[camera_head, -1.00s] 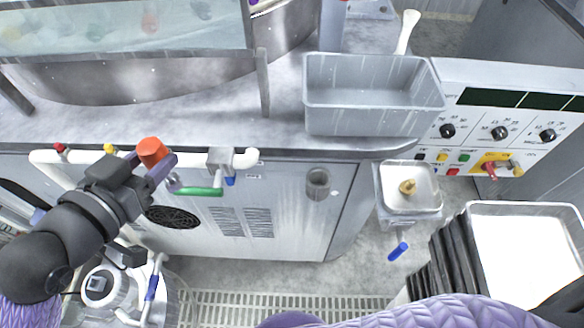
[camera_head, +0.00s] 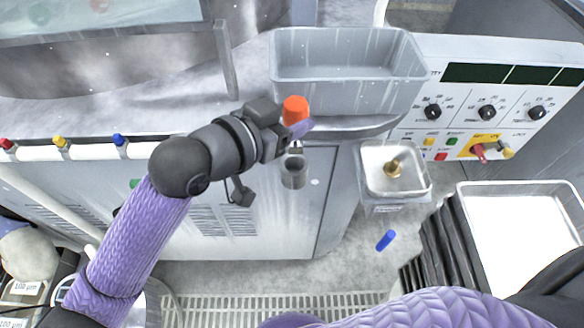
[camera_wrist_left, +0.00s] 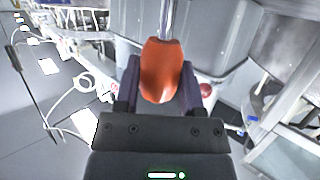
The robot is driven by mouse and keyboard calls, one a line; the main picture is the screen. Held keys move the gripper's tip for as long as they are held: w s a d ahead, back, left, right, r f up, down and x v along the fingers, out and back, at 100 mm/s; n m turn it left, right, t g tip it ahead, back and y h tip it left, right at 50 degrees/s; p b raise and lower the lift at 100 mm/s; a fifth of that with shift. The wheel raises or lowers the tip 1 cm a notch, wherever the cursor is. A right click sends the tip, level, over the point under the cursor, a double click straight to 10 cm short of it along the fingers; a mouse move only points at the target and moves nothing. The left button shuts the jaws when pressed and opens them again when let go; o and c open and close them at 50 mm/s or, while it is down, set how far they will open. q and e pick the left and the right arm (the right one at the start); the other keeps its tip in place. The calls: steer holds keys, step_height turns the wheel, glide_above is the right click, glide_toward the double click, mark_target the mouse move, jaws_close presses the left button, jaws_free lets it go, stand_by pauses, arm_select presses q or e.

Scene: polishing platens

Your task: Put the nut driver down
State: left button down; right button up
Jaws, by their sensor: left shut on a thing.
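The nut driver's orange handle (camera_head: 295,108) is between the fingers of my left gripper (camera_head: 296,128), which is shut on it. The handle also shows in the wrist view (camera_wrist_left: 161,72), with the metal shaft (camera_wrist_left: 166,18) running away from the gripper. In the head view the driver looks roughly upright, mostly hidden below the handle by the fingers. A grey open cup (camera_head: 293,173) on the cabinet front is just below the gripper. I cannot tell whether the shaft tip is inside its mouth. My right gripper is not in view.
A grey bin (camera_head: 347,110) stands on the worktop behind the gripper. A small tray (camera_head: 418,186) with a brass piece (camera_head: 394,169) is to the right. A blue cylinder (camera_head: 386,240) appears below that tray. A control panel (camera_head: 470,100) is at the right.

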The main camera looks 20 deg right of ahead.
mark_target(290, 153)
arm_select(q)
step_height(290, 153, down, 8)
steer(key=b, duration=0.3)
steer(key=shift+f, duration=0.35)
steer(key=shift+r, duration=0.2)
steer(key=shift+f, duration=0.1)
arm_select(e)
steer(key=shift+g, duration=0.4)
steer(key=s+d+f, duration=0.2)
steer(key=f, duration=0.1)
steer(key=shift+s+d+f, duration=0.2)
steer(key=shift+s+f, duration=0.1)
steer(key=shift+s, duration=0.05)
arm_select(q)
steer(key=shift+c, duration=2.4)
jaws_free()
steer(key=shift+a+r, duration=0.15)
steer(key=shift+r, duration=0.05)
steer(key=p+v, duration=0.2)
steer(key=v, duration=1)
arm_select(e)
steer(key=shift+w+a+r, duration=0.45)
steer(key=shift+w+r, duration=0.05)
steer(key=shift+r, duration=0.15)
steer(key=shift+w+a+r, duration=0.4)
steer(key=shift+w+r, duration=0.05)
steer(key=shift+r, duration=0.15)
